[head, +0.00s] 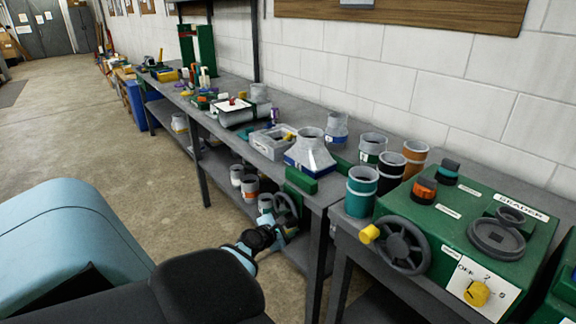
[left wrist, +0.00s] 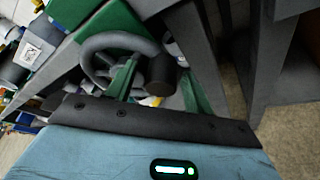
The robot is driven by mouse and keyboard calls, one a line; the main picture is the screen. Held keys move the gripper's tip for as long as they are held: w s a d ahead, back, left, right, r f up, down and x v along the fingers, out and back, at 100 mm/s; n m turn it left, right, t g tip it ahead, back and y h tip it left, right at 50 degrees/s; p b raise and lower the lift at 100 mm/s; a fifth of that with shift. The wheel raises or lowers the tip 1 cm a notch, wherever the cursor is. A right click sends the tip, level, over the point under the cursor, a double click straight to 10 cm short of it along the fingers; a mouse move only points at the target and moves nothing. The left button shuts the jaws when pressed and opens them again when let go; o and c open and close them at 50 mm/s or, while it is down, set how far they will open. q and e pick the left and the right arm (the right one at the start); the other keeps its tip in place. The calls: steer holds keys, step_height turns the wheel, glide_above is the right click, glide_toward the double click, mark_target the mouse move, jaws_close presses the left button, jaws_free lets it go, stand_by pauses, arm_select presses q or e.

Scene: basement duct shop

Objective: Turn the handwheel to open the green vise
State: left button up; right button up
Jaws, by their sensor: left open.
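The green vise (head: 301,181) is at the front edge of the long bench in the head view, and its green body also shows in the left wrist view (left wrist: 118,18). Its grey handwheel (head: 286,207) faces the aisle below it. In the left wrist view the handwheel (left wrist: 96,45) fills the upper middle, with a dark round handle (left wrist: 162,74) sticking out toward the camera. My left gripper (head: 281,236) is open at the lower part of the wheel. In the left wrist view the handle appears between its fingers; contact cannot be told. My right gripper is not in view.
A green beader machine (head: 440,225) with its own grey wheel (head: 403,245) and yellow knobs stands on the nearer bench at right. Duct fittings (head: 311,150) crowd the bench top. A lower shelf (head: 222,168) holds cans. The floor at left is open.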

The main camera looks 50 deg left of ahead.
arm_select(q)
steer(key=p+v, duration=0.2)
steer(key=v, duration=0.5)
steer(key=shift+s+p, duration=0.3)
steer(key=shift+s, duration=0.1)
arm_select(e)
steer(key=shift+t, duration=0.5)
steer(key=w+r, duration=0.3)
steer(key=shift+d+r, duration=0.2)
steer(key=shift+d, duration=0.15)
arm_select(q)
steer(key=shift+d+r, duration=0.1)
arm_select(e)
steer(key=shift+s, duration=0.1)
